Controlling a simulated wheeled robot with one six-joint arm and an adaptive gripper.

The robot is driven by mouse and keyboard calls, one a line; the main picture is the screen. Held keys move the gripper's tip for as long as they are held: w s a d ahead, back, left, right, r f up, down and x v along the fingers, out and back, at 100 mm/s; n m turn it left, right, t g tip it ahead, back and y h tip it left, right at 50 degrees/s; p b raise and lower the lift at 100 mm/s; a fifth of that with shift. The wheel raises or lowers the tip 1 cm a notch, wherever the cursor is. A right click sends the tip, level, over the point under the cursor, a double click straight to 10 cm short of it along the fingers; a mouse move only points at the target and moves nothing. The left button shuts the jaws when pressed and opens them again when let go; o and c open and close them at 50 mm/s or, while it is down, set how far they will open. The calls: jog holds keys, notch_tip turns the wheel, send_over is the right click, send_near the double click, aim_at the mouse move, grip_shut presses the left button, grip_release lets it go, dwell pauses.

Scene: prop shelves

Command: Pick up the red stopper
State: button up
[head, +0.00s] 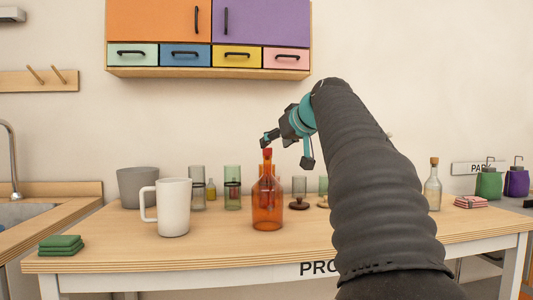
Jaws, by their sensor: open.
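A red stopper (267,153) sits in the neck of an orange glass bottle (267,204) standing upright near the middle of the wooden table. My gripper (288,147) is open above and slightly to the right of the bottle. One finger shows near the stopper's upper left and the other hangs to its right. I cannot tell how far the fingers are from the stopper in depth, and no contact is clear.
A white mug (174,208) stands left of the bottle, with a grey pot (137,187) behind it. Green-tinted glasses (232,188) stand behind the bottle. A corked clear bottle (433,186) is at the right. A green cloth stack (61,245) lies front left.

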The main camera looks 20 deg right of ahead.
aim_at(268, 149)
jog(key=shift+x, duration=3.05)
jog(key=c, duration=0.8)
